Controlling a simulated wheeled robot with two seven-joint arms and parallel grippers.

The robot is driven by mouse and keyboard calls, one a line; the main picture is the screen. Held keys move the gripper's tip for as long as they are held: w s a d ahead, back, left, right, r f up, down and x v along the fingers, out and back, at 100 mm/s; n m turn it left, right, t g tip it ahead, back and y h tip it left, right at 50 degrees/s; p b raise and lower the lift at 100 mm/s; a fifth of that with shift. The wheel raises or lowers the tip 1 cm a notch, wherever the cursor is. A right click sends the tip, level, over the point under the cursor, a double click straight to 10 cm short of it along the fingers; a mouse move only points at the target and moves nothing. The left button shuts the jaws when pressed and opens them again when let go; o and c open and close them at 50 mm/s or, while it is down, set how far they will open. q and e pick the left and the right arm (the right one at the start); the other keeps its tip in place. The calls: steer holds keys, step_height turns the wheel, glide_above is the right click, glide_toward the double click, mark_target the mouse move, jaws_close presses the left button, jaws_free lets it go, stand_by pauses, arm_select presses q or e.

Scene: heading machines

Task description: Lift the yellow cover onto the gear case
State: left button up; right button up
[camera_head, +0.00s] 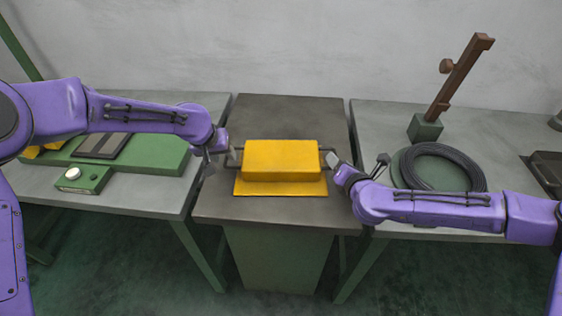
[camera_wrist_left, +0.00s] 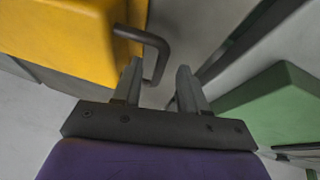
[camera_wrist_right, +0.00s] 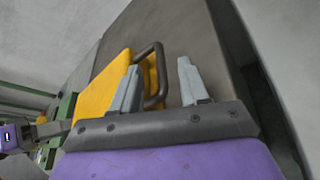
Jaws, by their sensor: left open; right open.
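The yellow cover (camera_head: 281,160) sits flat on the dark middle table, with a dark bar handle on each side. My left gripper (camera_head: 224,155) is open at its left handle (camera_head: 237,155). In the left wrist view, that handle (camera_wrist_left: 160,50) reaches between the open fingers (camera_wrist_left: 157,72). My right gripper (camera_head: 338,163) is open at the right side. In the right wrist view, the right handle (camera_wrist_right: 161,75) lies between the open fingers (camera_wrist_right: 160,75), nearer the left one. Neither gripper holds a handle. I cannot clearly identify the gear case.
A green block (camera_head: 155,156) with a dark plate (camera_head: 102,145) lies on the left table, a small green box (camera_head: 84,179) in front. On the right table are a black cable coil (camera_head: 442,165) and a brown post (camera_head: 460,75) on a green base. The middle table's front is clear.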

mark_target(226, 158)
arm_select(q)
steer(key=shift+x, duration=1.55)
arm_select(e)
steer(key=shift+x, duration=1.5)
arm_select(q)
steer(key=shift+d, duration=0.1)
jaws_close()
arm_select(e)
jaws_close()
steer(key=shift+f, duration=0.1)
arm_select(q)
steer(key=shift+r, duration=0.1)
